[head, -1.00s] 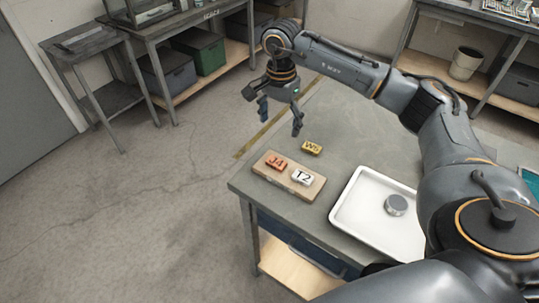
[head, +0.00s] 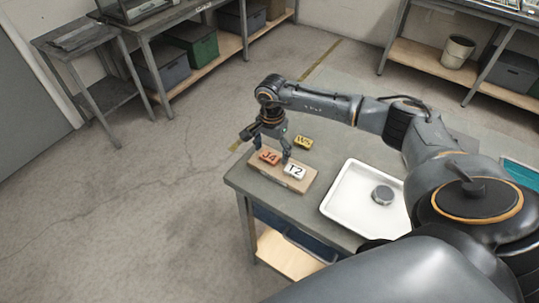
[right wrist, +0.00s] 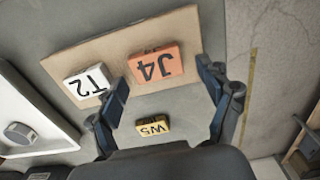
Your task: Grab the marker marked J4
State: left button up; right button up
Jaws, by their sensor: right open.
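The orange marker J4 (head: 269,157) lies on a tan board (head: 301,186) near the table's front left corner. It also shows in the right wrist view (right wrist: 155,64), upside down. The white marker T2 (head: 294,171) lies beside it on the same board. The yellow marker W5 (head: 302,143) lies on the bare table behind the board. My right gripper (head: 271,157) is open above the board. In the right wrist view its fingertips (right wrist: 162,78) stand apart, on either side of J4, not closed on it; the exact height is unclear. My left gripper is not in view.
A white tray (head: 339,209) with a grey round object (head: 382,194) in it stands right of the board on the grey table (head: 250,183). Shelves with bins (head: 203,45) stand at the back, away from the table. The floor at left is clear.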

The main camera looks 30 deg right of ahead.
jog(key=c, duration=1)
jog(key=shift+r, duration=0.15)
jog(key=shift+c, duration=0.2)
